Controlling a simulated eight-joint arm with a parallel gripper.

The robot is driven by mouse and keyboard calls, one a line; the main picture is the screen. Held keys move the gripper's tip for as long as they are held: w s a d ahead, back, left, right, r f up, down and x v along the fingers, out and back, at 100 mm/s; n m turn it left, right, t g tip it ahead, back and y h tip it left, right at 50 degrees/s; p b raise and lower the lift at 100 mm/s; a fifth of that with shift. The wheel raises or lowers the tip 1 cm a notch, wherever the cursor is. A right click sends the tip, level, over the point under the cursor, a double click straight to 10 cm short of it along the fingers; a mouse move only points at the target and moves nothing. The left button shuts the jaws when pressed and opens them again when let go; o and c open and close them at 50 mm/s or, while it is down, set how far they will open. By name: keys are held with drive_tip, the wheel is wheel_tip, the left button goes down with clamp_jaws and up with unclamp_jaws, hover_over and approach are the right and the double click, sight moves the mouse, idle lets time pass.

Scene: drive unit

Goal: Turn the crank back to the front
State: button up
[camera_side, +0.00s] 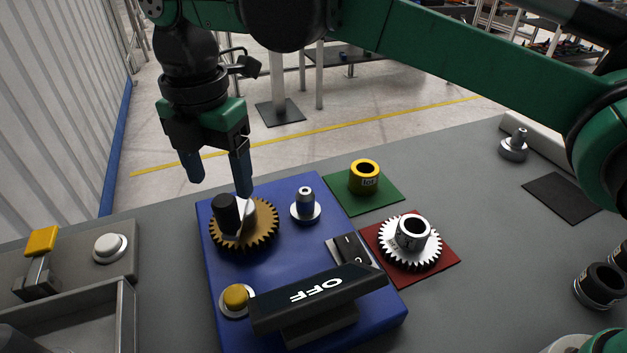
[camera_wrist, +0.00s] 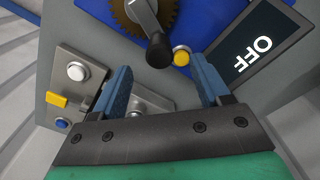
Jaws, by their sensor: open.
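The crank has a silver arm (camera_side: 245,214) and a black knob (camera_side: 226,211). It sits on a bronze gear (camera_side: 262,234) at the back left of the blue drive unit (camera_side: 275,262). My gripper (camera_side: 219,187) is open and empty, with its blue fingers pointing down above the crank. In the wrist view the black knob (camera_wrist: 159,51) shows just beyond the gap between the open fingers (camera_wrist: 160,66); I see no contact. The silver arm (camera_wrist: 145,17) runs from the knob towards the gear (camera_wrist: 127,19).
The unit carries a yellow button (camera_side: 236,296), an OFF display (camera_side: 318,295), a black switch (camera_side: 350,250) and a bare post (camera_side: 305,204). A white gear (camera_side: 409,244) lies on a red mat, a yellow-topped bushing (camera_side: 364,177) on a green mat. A grey panel and tray (camera_side: 70,318) stand left.

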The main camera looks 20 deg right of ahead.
sight(223, 200)
drive_tip(key=shift+a+f, duration=0.15)
drive_tip(key=shift+f, duration=2.75)
clamp_jaws()
